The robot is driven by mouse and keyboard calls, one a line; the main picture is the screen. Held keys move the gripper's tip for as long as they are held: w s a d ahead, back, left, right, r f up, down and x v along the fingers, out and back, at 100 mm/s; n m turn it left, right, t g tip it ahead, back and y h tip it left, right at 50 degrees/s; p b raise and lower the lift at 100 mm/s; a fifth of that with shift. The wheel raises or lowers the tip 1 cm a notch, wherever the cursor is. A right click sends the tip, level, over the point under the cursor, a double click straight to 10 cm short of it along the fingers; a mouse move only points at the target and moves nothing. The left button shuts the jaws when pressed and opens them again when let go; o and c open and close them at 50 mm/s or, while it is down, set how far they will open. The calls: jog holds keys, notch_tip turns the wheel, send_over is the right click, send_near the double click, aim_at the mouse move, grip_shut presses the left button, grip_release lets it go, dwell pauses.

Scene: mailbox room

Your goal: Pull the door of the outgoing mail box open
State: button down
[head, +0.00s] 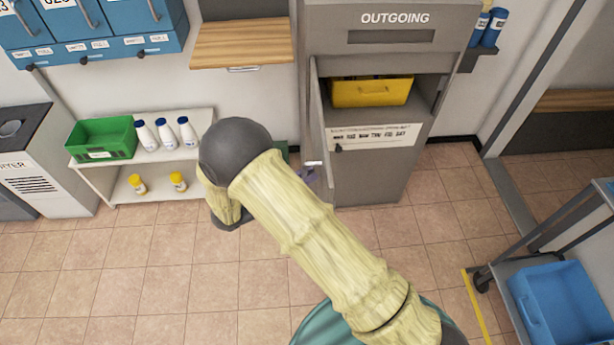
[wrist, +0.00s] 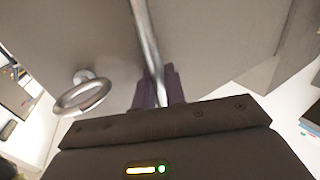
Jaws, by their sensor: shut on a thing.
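The grey outgoing mail box (head: 367,185) stands against the back wall in the head view, marked OUTGOING. Its door (head: 322,140) is swung out at the left side of the opening, seen nearly edge-on. A yellow bin (head: 372,92) shows inside the compartment. In the wrist view the door face (wrist: 215,45) fills much of the picture, with a metal bar handle (wrist: 146,40) and a metal ring (wrist: 83,95) on it. My gripper (wrist: 158,88) is shut on the bar handle with its purplish fingers. My arm hides part of the gripper in the head view.
A low white shelf (head: 85,172) with a green bin (head: 102,138) and several bottles stands left of the box. A wooden ledge (head: 240,43) is above. A cart with a blue bin (head: 565,305) is at the lower right. Tiled floor before the box is open.

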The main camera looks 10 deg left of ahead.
jog(key=shift+w+r, duration=0.15)
jog(key=c, duration=1.5)
grip_release()
jog(key=shift+c, duration=0.2)
jog(key=shift+a, duration=0.1)
jog(key=v, duration=1.7)
